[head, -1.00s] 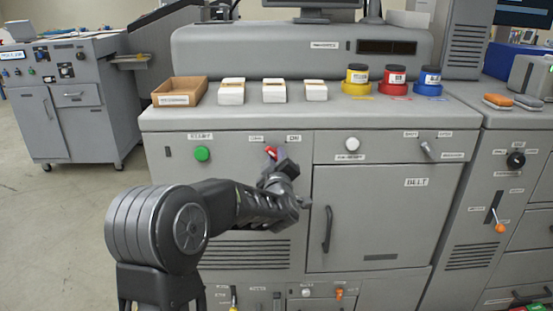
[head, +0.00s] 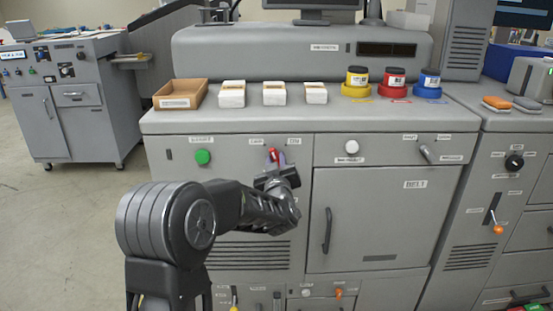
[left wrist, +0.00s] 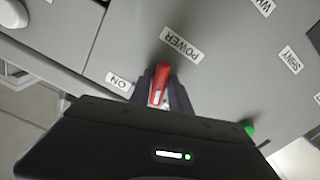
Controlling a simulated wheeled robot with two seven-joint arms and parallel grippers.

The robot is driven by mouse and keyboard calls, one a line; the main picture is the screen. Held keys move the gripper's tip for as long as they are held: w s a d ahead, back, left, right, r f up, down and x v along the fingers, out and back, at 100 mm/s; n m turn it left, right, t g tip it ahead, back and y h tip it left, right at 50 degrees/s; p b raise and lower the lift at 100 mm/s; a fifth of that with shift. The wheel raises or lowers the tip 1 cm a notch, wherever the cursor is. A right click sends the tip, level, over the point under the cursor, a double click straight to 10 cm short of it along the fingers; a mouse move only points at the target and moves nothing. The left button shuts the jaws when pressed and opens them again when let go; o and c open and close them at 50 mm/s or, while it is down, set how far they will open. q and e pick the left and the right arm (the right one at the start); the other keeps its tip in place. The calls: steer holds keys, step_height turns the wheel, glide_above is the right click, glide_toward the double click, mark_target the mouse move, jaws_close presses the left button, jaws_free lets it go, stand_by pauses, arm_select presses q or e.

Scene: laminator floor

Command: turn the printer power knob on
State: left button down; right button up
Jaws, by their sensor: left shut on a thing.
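The red power knob (head: 273,155) is on the grey printer front (head: 230,180), right of a green button, with small labels above it. In the left wrist view the knob (left wrist: 159,86) sits between my left gripper's dark fingers (left wrist: 158,90), near the POWER label (left wrist: 181,46) and the ON label (left wrist: 119,83). My left gripper (head: 278,165) is shut on the knob. In the head view the gripper and wrist cover part of it. My right gripper does not show.
The green button (head: 203,157) is left of the knob, and a white round knob (head: 351,147) is to its right. A cardboard tray (head: 180,93), white boxes and coloured jars stand on the printer top. The BELT door (head: 385,220) is closed.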

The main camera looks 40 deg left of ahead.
arm_select(q)
steer(key=m+p, duration=0.3)
steer(key=m, duration=0.3)
steer(key=shift+r, duration=0.1)
steer(key=m+p, duration=0.2)
steer(key=m, duration=0.2)
steer(key=shift+s+a, duration=0.1)
steer(key=shift+m+p, duration=0.8)
steer(key=shift+m, duration=0.7)
steer(key=c, duration=1.2)
jaws_free()
steer(key=shift+c, duration=0.2)
